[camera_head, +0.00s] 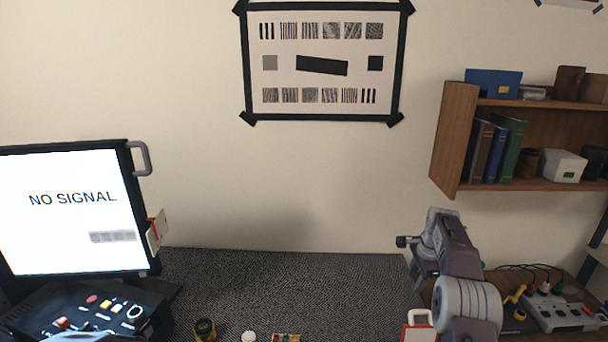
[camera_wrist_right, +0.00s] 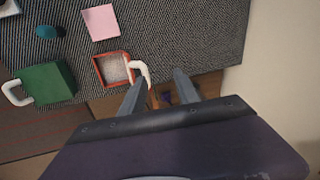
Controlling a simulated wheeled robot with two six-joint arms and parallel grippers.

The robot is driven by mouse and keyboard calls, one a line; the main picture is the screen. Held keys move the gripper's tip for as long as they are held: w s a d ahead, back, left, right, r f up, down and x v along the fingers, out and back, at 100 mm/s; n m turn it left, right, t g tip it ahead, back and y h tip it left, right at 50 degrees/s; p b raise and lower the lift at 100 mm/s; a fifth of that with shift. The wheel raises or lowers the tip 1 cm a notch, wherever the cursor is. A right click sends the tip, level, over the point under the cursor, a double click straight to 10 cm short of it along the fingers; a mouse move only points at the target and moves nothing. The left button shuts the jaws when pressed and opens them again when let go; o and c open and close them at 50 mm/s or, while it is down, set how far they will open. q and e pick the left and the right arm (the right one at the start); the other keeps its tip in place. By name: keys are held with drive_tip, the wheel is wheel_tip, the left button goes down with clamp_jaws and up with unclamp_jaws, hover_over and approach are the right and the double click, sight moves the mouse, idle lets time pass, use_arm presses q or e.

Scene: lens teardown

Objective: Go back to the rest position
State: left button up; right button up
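My right gripper (camera_wrist_right: 159,76) shows in the right wrist view with its two grey fingers spread apart and nothing held between them. The fingers point toward the edge of the dark mat (camera_wrist_right: 190,35). A red-rimmed box (camera_wrist_right: 112,70) with a white handle lies just left of the fingers in that view; I cannot tell whether the left finger touches the handle. In the head view my right arm is raised at the lower right, above the red and white box (camera_head: 418,331); its fingertips are not clear there.
A monitor (camera_head: 70,210) and a black control box (camera_head: 75,310) stand at the left. A wooden shelf (camera_head: 455,140) hangs at the right. A power strip (camera_head: 560,315) lies below it. The mat's back middle (camera_head: 290,285) is clear. A green box (camera_wrist_right: 47,85) shows in the wrist view.

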drive_tip(key=s+a+r+n, duration=0.1)
drive_tip(key=s+a+r, duration=0.1)
drive_tip(key=a+r, duration=0.5)
drive_tip(key=s+a+n, duration=0.4)
drive_tip(key=s+a, duration=0.4)
drive_tip(key=a, duration=0.2)
drive_tip(key=s+a+f+n, duration=0.1)
drive_tip(key=s+f+n, duration=0.4)
drive_tip(key=s, duration=0.5)
drive_tip(key=s+a+f+n+g, duration=0.1)
drive_tip(key=s+a+f+n, duration=0.1)
drive_tip(key=s+f+n, duration=0.4)
drive_tip(key=shift+s+a+f+n+g+y, duration=0.25)
drive_tip(key=shift+s+n, duration=0.75)
drive_tip(key=shift+s, duration=1.55)
